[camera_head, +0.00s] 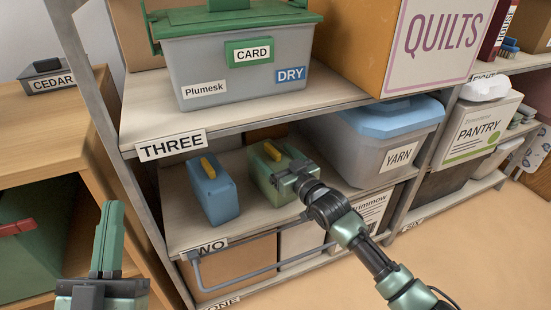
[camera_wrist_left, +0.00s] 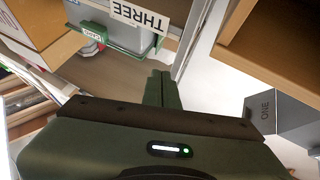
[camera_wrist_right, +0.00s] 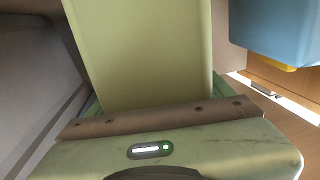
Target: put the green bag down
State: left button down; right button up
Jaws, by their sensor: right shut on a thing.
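The green bag (camera_head: 264,164) with a yellow handle is upright over the shelf labelled TWO (camera_head: 183,226), right of a blue bag (camera_head: 212,190) with a yellow handle. My right gripper (camera_head: 284,183) is shut on the green bag from the front right. The green bag (camera_wrist_right: 145,50) fills the middle of the right wrist view, between the fingers, which it mostly hides. I cannot tell whether its base touches the shelf. My left gripper (camera_head: 108,235) is shut and empty at the lower left, away from the bags. Its fingers also show together in the left wrist view (camera_wrist_left: 160,88).
Shelf THREE (camera_head: 150,118) is above, with a grey bin (camera_head: 240,85) and a QUILTS box (camera_head: 430,45). A YARN bin (camera_head: 385,150) stands right of the green bag. A wooden unit (camera_head: 50,120) is at left. Shelf TWO has bare board around the bags.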

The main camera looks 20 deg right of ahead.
jog(key=shift+f, duration=0.1)
jog(key=o, duration=2)
